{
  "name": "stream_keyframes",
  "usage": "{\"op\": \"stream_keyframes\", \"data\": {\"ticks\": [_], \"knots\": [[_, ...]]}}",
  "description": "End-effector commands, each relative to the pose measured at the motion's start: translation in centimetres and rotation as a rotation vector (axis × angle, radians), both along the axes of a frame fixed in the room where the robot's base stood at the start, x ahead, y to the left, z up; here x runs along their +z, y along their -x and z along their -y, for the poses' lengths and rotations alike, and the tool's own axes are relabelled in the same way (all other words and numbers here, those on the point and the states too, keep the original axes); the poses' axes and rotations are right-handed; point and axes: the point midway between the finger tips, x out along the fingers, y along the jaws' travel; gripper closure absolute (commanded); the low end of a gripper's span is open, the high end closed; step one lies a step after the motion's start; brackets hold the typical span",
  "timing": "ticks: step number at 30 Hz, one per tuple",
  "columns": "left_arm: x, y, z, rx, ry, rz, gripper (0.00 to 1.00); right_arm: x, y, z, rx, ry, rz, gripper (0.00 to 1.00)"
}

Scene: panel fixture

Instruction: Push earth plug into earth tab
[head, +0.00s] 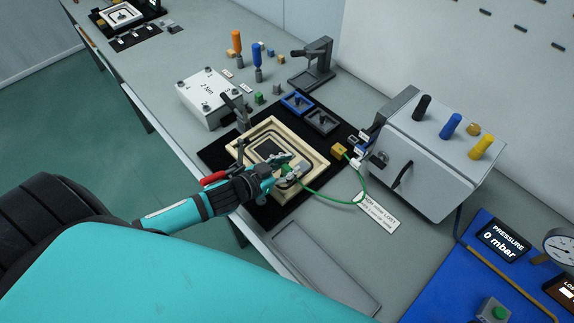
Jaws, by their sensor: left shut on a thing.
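My left gripper (288,176) reaches in from the left and is shut on the green earth plug (288,168), over the near right part of the cream frame (243,140). A green cable (335,202) runs from the gripper in a loop to the right, up to a small yellow block (338,150). The earth tab cannot be made out; my gripper covers that part of the frame. I cannot tell whether the plug touches anything there. My right gripper is not in view.
The frame lies on a black mat (216,153) with a red-handled clamp (214,178) beside my wrist. A grey box with coloured knobs (425,160) stands right. A white block (207,97), screwdrivers (257,62) and a grey stand (314,65) are behind. A grey tray (318,268) lies in front.

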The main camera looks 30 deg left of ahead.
Motion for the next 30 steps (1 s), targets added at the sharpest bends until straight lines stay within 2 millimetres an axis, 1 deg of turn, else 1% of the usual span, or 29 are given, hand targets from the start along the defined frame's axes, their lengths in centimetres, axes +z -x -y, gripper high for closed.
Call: {"op": "stream_keyframes", "data": {"ticks": [1, 2, 6, 8, 16, 20, 23, 30], "knots": [[-0.3, 0.1, 0.0, 0.001, 0.000, -0.003, 1.00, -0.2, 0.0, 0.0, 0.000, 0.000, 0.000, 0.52], [-0.3, 0.1, 0.0, 0.001, 0.000, -0.003, 0.74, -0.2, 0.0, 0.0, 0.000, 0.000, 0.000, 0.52], [-0.3, 0.1, -0.1, 0.001, -0.002, -0.004, 0.56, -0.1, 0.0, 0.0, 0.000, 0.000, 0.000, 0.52], [-0.3, 0.1, 0.0, 0.001, -0.002, -0.004, 0.48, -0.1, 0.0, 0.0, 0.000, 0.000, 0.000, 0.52], [-0.2, 0.1, -0.1, 0.001, -0.002, -0.004, 0.48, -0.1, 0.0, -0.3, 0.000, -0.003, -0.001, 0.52], [0.1, 1.0, -0.4, 0.002, -0.001, -0.005, 0.48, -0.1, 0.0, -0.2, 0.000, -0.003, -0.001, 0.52], [0.7, 2.5, -0.8, 0.000, -0.002, -0.006, 0.48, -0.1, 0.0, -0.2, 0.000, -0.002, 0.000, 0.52], [2.6, 7.0, -2.3, 0.001, -0.001, -0.008, 0.48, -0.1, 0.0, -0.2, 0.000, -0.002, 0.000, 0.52]]}}
